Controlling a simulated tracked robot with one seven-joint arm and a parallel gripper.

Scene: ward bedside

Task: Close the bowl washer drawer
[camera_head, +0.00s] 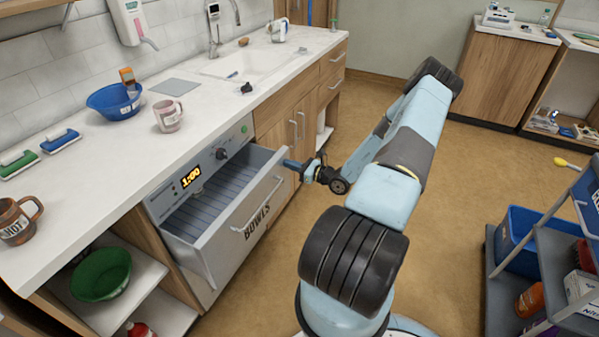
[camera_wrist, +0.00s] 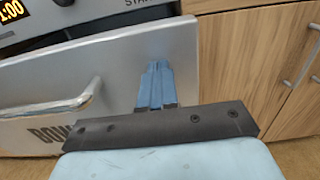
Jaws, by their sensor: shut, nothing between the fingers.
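The bowl washer drawer (camera_head: 228,232) is pulled out from under the counter, with "BOWLS" on its grey front and a bar handle. Its inside looks empty. The washer's control panel (camera_head: 198,172) shows 1:00. My gripper (camera_head: 287,163) is shut and empty, at the right end of the drawer front near its top edge. In the wrist view my gripper's blue fingers (camera_wrist: 155,72) are over the right part of the drawer front (camera_wrist: 120,65), to the right of the handle (camera_wrist: 62,102). I cannot tell whether they touch it.
The counter (camera_head: 110,160) holds a blue bowl (camera_head: 115,101), a pink mug (camera_head: 168,116), a brown mug (camera_head: 18,221) and brushes. A green bowl (camera_head: 101,273) sits on an open shelf below. A cart (camera_head: 510,285) stands at right; the floor between is clear.

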